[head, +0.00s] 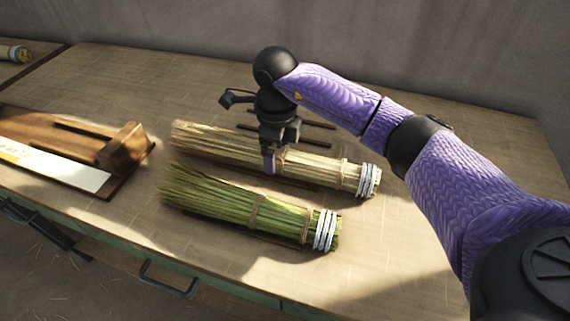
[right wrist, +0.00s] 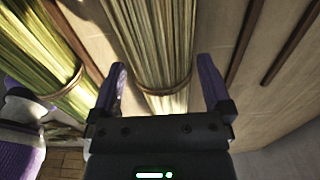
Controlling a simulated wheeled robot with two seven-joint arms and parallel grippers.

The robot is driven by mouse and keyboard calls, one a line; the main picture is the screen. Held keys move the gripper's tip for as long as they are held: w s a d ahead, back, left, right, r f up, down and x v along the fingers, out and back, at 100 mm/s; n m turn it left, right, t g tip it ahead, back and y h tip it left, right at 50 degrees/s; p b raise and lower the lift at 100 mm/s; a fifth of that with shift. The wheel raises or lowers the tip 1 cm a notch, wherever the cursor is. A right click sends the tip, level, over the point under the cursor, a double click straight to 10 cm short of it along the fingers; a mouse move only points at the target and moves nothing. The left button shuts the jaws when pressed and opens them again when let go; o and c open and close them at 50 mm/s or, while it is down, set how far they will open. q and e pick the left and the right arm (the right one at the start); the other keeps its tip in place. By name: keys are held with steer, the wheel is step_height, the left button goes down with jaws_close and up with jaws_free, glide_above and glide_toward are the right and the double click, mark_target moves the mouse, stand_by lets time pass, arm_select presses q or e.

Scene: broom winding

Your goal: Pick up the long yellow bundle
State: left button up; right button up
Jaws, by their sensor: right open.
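The long yellow bundle (head: 325,170) of pale straw lies on the table, with white bands at its right end and a tie near its middle. My right gripper (head: 270,166) is above and around its middle, pointing down and open. In the right wrist view, the yellow bundle (right wrist: 158,45) runs between the two spread fingers of my right gripper (right wrist: 166,85). I cannot tell whether the fingers touch it. My left gripper is not in view.
A green bundle (head: 235,205) lies in front of the yellow one, close and roughly parallel. Thin dark sticks (head: 305,126) lie behind it. A wooden board (head: 75,135) with a block and a pale strip is at the left. The table's right side is clear.

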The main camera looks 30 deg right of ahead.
step_height(320, 180, down, 2)
steer(key=shift+f, duration=0.15)
steer(key=c, duration=1.2)
